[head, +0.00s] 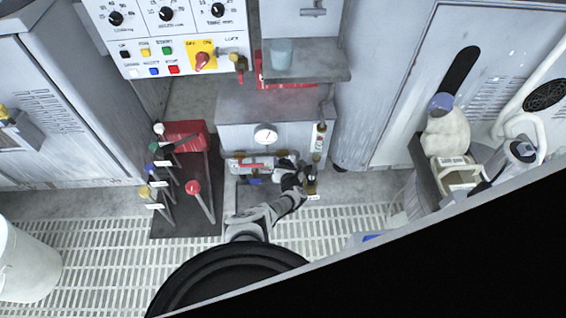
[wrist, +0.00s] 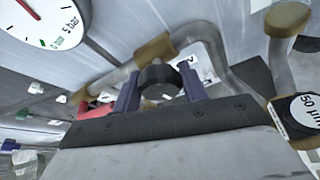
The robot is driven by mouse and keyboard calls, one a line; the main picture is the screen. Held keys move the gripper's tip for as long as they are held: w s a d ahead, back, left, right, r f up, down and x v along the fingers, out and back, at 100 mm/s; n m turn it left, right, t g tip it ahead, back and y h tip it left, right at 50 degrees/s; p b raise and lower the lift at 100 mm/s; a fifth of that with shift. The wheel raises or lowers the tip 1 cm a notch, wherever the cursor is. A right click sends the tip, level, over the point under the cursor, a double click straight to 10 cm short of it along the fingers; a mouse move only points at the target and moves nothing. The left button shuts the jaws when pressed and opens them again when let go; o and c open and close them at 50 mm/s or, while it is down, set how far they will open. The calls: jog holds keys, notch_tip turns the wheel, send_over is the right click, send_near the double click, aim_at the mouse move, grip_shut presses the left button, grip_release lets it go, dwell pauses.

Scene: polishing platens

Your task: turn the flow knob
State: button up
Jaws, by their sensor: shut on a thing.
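The flow knob (wrist: 160,82) is a short black round knob in the middle of the wrist view, in front of metal pipework with brass-coloured fittings. My gripper (wrist: 159,86) has its two purple-blue fingers on either side of the knob and is shut on it. In the head view my gripper (head: 291,178) is at the right part of the pipe assembly, below the pressure gauge. There the gripper hides the knob, and I cannot make out the knob's turn position.
The pressure gauge (head: 265,135) sits just above the pipework and close to my gripper in the wrist view (wrist: 45,22). A filter marked 50 µm (wrist: 302,115) stands close on the right. Red-, green-, blue- and yellow-topped levers (head: 192,188) stand to the left.

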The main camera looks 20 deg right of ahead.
dwell(0.3)
jog(key=o, duration=1)
jog(key=shift+c, duration=0.2)
jog(key=p+v, duration=0.8)
jog(key=v, duration=0.5)
jog(key=shift+s+p, duration=0.35)
jog(key=shift+s, duration=0.05)
jog(key=shift+a, duration=0.1)
